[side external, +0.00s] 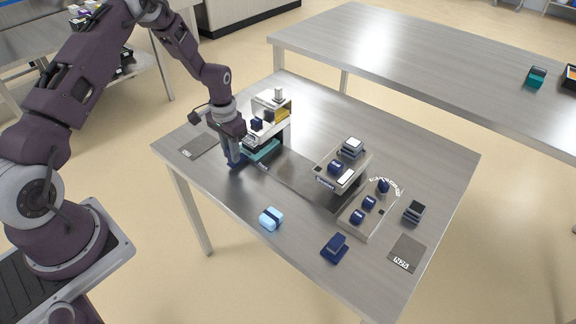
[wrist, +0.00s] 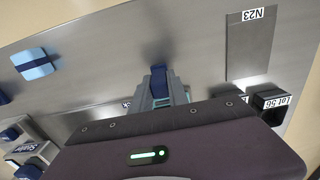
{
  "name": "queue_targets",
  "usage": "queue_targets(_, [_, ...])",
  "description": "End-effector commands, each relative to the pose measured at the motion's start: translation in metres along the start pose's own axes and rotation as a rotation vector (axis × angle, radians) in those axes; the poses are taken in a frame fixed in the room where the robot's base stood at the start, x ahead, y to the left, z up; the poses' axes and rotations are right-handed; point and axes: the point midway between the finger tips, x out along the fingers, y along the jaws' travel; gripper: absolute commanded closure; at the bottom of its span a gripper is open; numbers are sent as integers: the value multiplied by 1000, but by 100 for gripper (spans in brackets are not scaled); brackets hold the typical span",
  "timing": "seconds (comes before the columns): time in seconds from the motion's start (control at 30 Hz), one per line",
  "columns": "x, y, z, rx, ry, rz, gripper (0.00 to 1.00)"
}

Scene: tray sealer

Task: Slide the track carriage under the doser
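A teal carriage (side external: 262,150) sits low at the front of the left machine, at the left end of a flat track (side external: 294,172). A dark blue handle-like part (side external: 235,160) is just left of it. My gripper (side external: 234,153) points down at this blue part. In the wrist view, my grey fingers (wrist: 166,92) are close around or against the blue part (wrist: 159,76); whether they grip it is unclear. A middle machine (side external: 342,169) with a blue label stands at the track's right end. I cannot tell which machine is the doser.
A light blue block (side external: 271,218) and a dark blue part (side external: 334,247) lie along the front. A control panel (side external: 368,210) with blue knobs stands at right, beside a dark block (side external: 414,211). Grey mats (side external: 199,146) (side external: 407,253) lie near the table ends. The track's middle looks clear.

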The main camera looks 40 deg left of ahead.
Motion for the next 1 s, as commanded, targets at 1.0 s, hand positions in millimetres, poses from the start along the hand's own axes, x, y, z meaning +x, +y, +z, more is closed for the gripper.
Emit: queue_targets(1.0, [-70, 0, 0, -1, 1, 0, 60])
